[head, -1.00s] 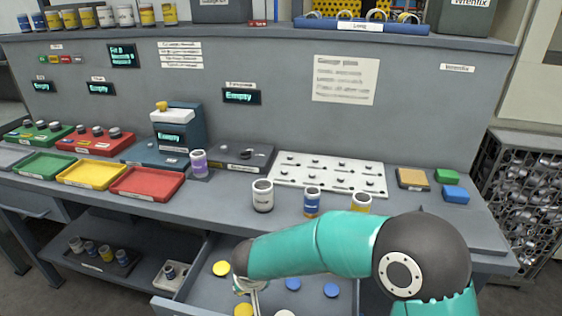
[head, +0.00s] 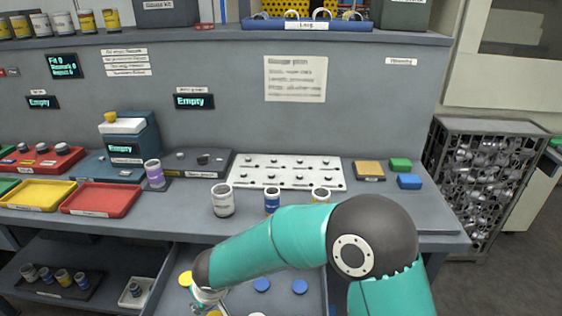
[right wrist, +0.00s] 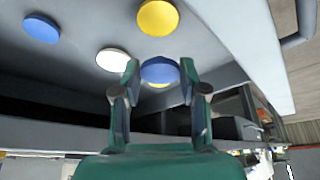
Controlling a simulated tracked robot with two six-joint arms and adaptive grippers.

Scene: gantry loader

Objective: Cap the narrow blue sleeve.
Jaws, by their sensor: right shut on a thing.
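The narrow blue sleeve (head: 272,201) stands upright on the bench, with a pale rim and no cap visible on it. It stands between a wider white-grey sleeve (head: 222,201) and a yellow one (head: 321,195), which my right arm partly hides. My right gripper (right wrist: 160,72) is shut on a blue cap (right wrist: 160,69), held flat between its fingertips. In the head view that gripper is low at the left end of my arm, over the open drawer (head: 172,262), its fingers hard to make out. My left gripper is out of view.
Loose caps lie in the drawer: blue ones (head: 262,285) (head: 300,287), a yellow one (head: 185,278) and a white one (right wrist: 112,60). A white pegged board (head: 240,176) lies behind the sleeves. A purple sleeve (head: 154,174) and a red tray (head: 100,199) are to the left.

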